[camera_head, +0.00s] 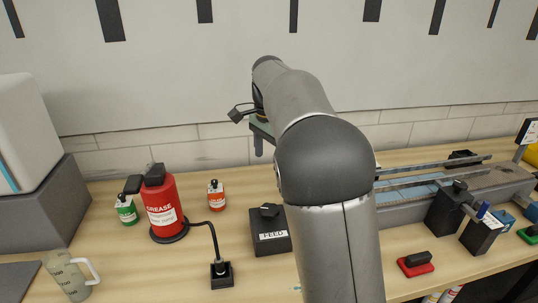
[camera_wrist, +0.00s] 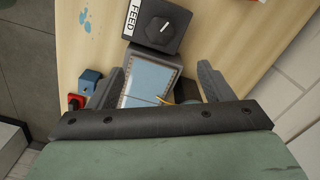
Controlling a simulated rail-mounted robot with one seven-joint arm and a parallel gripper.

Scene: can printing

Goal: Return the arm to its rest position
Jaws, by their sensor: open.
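My grey arm (camera_head: 325,165) rises through the middle of the head view and bends back toward the wall. My gripper (camera_head: 258,145) is at its far end, above the bench and partly hidden behind the arm. In the wrist view my gripper (camera_wrist: 162,78) has its two dark fingers spread wide apart, with nothing held between them. A light blue panel in a grey frame (camera_wrist: 150,80) shows beyond the gap. The black FEED box (camera_head: 271,238) with a knob stands on the bench; it also shows at the top of the wrist view (camera_wrist: 157,28).
A red GREASE can (camera_head: 161,205), a green bottle (camera_head: 126,211), an orange bottle (camera_head: 216,196) and a glass mug (camera_head: 68,276) stand left. A corded black box (camera_head: 221,272) sits at front. A railed conveyor (camera_head: 405,206) and a red switch (camera_head: 416,265) are right. The wall (camera_head: 190,75) is behind.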

